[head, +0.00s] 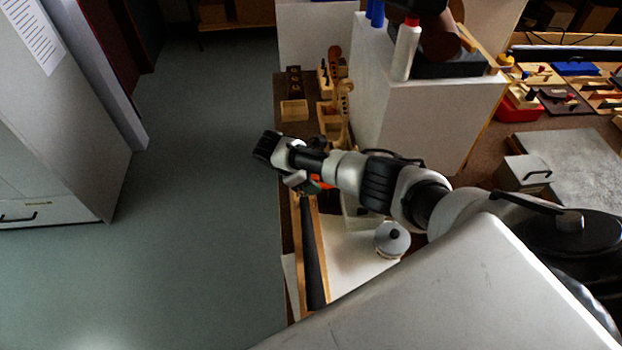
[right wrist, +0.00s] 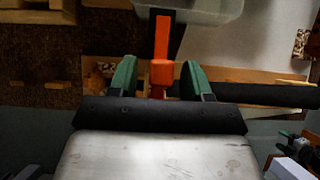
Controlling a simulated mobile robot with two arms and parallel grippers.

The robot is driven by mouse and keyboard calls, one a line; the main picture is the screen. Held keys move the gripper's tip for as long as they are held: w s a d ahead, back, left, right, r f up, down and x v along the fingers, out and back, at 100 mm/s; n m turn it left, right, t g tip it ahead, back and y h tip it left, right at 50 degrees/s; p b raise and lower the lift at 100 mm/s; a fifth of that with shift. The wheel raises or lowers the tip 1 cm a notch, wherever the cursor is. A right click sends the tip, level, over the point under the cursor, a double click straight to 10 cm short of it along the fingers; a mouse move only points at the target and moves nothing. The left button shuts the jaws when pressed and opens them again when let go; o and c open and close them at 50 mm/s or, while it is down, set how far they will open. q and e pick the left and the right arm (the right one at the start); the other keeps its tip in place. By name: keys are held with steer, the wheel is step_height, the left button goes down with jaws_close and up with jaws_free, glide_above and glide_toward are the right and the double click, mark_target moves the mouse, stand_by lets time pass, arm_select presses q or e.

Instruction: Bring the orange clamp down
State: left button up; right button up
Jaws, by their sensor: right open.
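The orange clamp (right wrist: 162,45) shows in the right wrist view, its long bar pointing up the picture and its block-like lower part between my fingers. In the head view only a small orange part of the clamp (head: 321,181) shows beneath my right arm. My right gripper (right wrist: 160,70) has two green fingers, open, one on each side of the clamp with visible gaps. In the head view the right gripper (head: 303,182) is largely hidden by its own wrist. What the clamp's lower end touches is hidden. My left gripper is not in view.
A long black fingerboard-like piece (head: 312,255) lies along a wooden strip at the bench edge. A lidded grey pot (head: 392,239) stands right of it. A translucent bin (right wrist: 205,8) is beyond the clamp. A white box (head: 430,120) stands behind. Open floor lies left.

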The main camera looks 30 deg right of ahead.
steer(key=b+v, duration=0.1)
steer(key=v, duration=0.9)
steer(key=shift+a+r, duration=0.2)
steer(key=shift+r, duration=0.15)
